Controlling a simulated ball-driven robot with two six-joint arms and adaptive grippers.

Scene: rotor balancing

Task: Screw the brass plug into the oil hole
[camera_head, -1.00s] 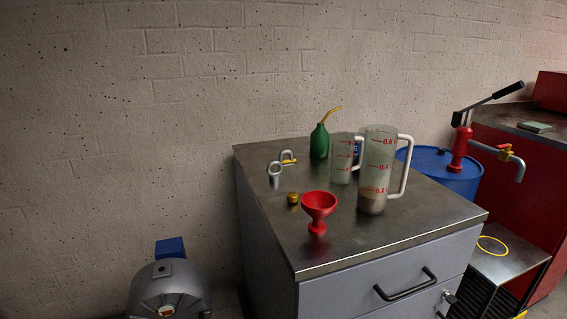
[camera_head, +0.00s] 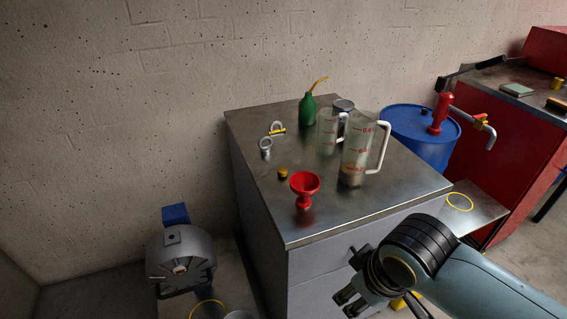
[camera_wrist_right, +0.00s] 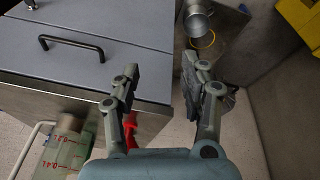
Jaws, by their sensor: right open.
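The brass plug (camera_head: 283,173) is a small brass-coloured piece standing on the metal bench top (camera_head: 330,210), just behind and left of the red funnel (camera_head: 304,185). The grey rounded machine housing (camera_head: 182,262) stands low at the left. My right gripper (camera_head: 352,278) is open and empty in front of the bench's drawers, well apart from the plug and the housing. Its two spread fingers also show in the right wrist view (camera_wrist_right: 160,70). My left gripper is not in view.
A green oil can (camera_head: 308,110), two clear measuring jugs (camera_head: 356,160) and a shackle (camera_head: 265,145) stand on the bench. A blue drum (camera_head: 420,130) with a red pump is at the right. A drawer handle (camera_wrist_right: 72,45) shows in the right wrist view.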

